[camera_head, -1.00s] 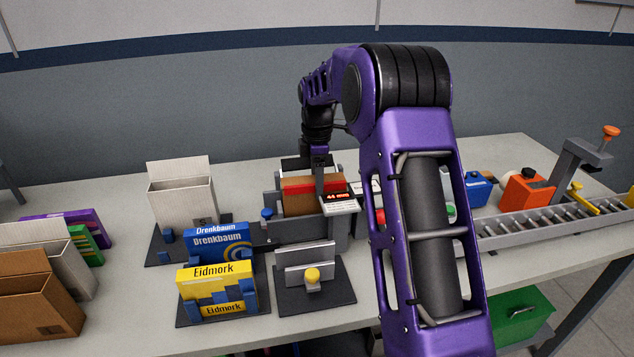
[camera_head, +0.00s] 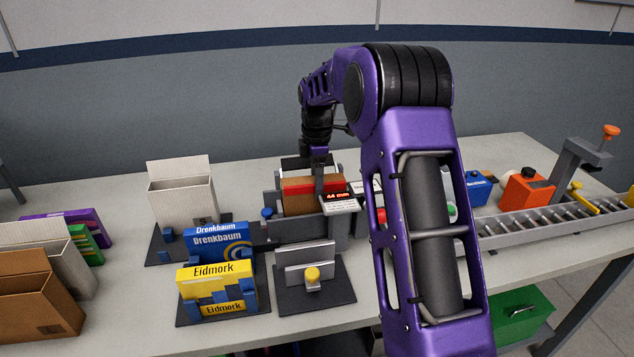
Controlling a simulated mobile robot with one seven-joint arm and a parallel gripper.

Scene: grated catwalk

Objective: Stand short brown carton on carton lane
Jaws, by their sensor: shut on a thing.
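A brown carton (camera_head: 298,202) with a red band along its top stands in a grey fixture at the middle of the bench. My gripper (camera_head: 320,184) points down at the carton's top edge and is shut on it. The fingertips are small and partly hidden against the carton. The fixture's front wall (camera_head: 290,230) hides the carton's lower part, so I cannot tell whether its base touches down. A grey roller lane (camera_head: 540,222) runs along the bench's right side; I cannot tell whether it is the carton lane.
A small display (camera_head: 340,204) stands just right of the carton. Blue (camera_head: 218,243) and yellow (camera_head: 215,290) boxes stand in holders at front left, with an open white carton (camera_head: 182,200) behind. Open brown cartons (camera_head: 40,305) stand far left. My arm hides bench right of the fixture.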

